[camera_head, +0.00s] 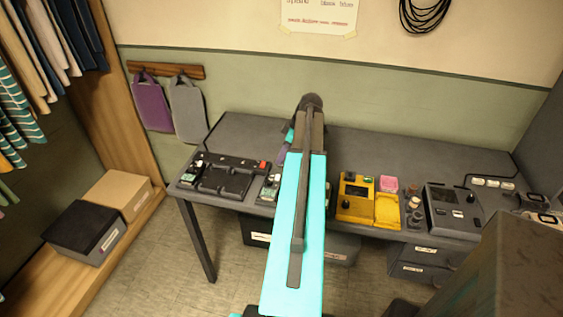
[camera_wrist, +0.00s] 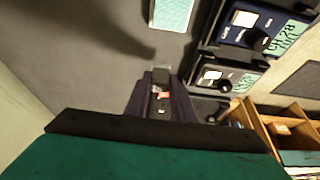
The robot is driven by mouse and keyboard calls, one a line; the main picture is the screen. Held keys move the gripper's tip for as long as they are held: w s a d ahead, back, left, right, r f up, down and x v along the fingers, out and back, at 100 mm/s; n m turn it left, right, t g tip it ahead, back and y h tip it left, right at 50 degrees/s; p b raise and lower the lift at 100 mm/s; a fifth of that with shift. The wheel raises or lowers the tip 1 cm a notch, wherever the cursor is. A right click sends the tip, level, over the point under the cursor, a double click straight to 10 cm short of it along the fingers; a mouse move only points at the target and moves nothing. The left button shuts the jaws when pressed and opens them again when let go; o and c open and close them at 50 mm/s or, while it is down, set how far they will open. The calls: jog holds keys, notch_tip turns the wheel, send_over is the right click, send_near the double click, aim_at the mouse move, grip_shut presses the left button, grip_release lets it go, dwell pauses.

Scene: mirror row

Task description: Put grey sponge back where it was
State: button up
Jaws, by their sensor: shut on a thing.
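My gripper (camera_wrist: 161,90) is shut on a small grey block (camera_wrist: 161,74) in the wrist view. The block looks like the grey sponge, but only a little of it shows between the dark fingers. A small reddish patch shows between the fingers too. The gripper is over a dark grey surface, and I cannot tell whether the block touches it. In the head view my arm hides the gripper and what it holds.
The wrist view shows a pale teal card (camera_wrist: 172,13) and dark labelled devices (camera_wrist: 246,24).

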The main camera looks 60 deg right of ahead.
jog(key=shift+f+p, duration=0.35)
jog(key=shift+f, duration=1.2)
jog(key=shift+f, duration=0.2)
jog(key=o, duration=1)
jog(key=shift+r, duration=0.15)
jog(key=b+v, duration=0.3)
jog(key=v, duration=0.9)
jog(key=shift+r, duration=0.1)
jog(key=shift+r, duration=0.1)
